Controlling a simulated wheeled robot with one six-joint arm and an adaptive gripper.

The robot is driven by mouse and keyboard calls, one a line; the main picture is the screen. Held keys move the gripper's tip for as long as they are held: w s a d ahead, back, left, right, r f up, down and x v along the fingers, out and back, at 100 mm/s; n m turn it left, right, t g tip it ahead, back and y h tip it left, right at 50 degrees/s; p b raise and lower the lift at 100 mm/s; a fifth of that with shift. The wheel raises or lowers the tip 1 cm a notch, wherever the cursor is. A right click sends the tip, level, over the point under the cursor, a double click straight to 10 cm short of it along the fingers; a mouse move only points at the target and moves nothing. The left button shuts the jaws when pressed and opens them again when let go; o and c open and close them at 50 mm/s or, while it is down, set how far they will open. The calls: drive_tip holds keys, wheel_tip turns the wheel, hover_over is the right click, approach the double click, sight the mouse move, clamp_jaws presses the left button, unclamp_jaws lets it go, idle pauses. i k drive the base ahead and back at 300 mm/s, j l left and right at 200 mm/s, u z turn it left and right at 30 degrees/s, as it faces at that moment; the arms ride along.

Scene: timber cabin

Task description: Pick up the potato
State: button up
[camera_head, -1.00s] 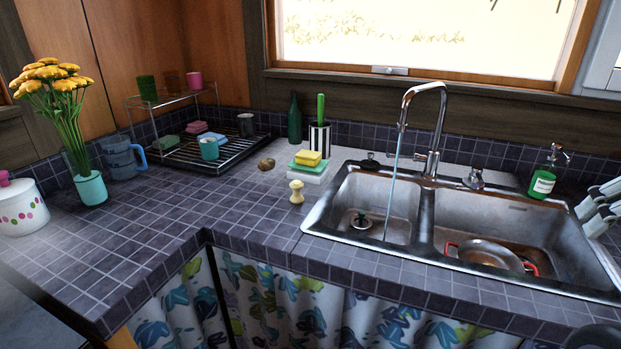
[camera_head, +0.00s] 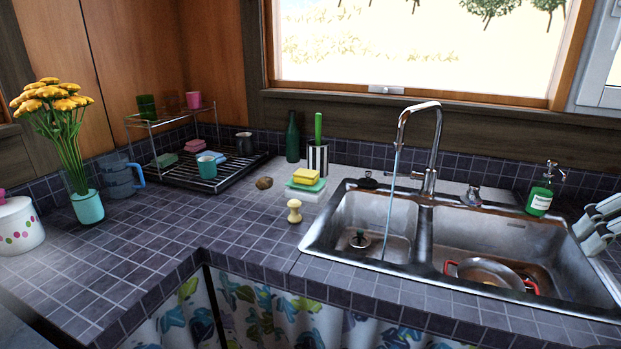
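A small brown potato (camera_head: 264,183) lies on the dark tiled counter (camera_head: 180,228), between the dish rack and the sponges. It is uncovered and nothing touches it that I can make out. My gripper is not in view.
A dish rack (camera_head: 205,180) stands behind left of the potato. Stacked sponges (camera_head: 305,179) and a pale wooden knob-shaped item (camera_head: 294,211) are to its right. A double sink (camera_head: 420,235) with running tap (camera_head: 430,150) lies further right. The counter in front is clear.

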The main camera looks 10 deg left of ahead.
sight(265, 184)
drive_tip(key=j+u, duration=0.2)
drive_tip(key=u, duration=0.25)
drive_tip(key=j+u, duration=0.15)
drive_tip(key=u, duration=0.3)
drive_tip(key=i+j+u, duration=0.1)
drive_tip(key=u, duration=0.35)
